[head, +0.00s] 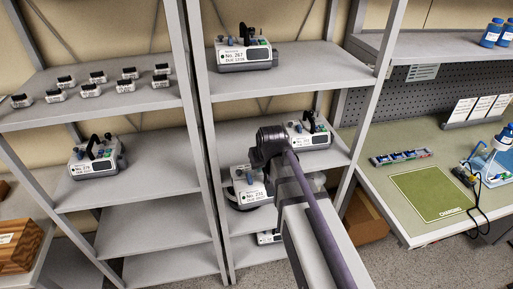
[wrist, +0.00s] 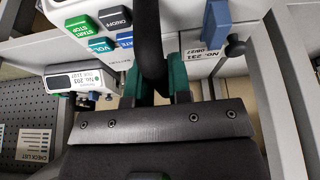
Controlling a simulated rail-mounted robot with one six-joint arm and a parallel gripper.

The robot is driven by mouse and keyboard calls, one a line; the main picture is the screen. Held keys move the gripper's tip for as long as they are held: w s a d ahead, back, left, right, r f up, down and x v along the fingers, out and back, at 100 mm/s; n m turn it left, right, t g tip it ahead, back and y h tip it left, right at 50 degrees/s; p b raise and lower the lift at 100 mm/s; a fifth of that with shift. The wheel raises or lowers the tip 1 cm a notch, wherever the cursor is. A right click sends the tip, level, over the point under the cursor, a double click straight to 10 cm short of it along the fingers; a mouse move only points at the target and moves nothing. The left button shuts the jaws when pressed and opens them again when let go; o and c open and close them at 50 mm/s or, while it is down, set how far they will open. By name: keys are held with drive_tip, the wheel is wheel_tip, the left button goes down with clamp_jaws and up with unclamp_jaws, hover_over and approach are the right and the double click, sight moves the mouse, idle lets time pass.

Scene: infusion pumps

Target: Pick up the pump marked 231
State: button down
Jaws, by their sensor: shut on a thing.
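The pump marked 231 (wrist: 190,40) fills the top of the wrist view, upside down there, with its label, coloured buttons and a black carrying handle (wrist: 150,40). My gripper (wrist: 154,84) has its green fingers closed on that handle, one on each side. In the head view a white pump (head: 251,192), its label seeming to read 231, is at the middle shelf unit beside my arm. My arm hides its right part and my fingers there. I cannot tell whether the pump is lifted clear of its shelf.
Another pump, No. 203 (wrist: 78,80), is close by; a pump stands right of my arm (head: 308,137). Pump No. 267 (head: 245,55) is on the shelf above. A rack upright (head: 200,120) is close on the left. The workbench (head: 385,190) with a green mat (head: 432,194) is at right.

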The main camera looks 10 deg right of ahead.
drive_tip(key=s, duration=0.8)
drive_tip(key=shift+s+d, duration=0.15)
drive_tip(key=shift+d, duration=0.05)
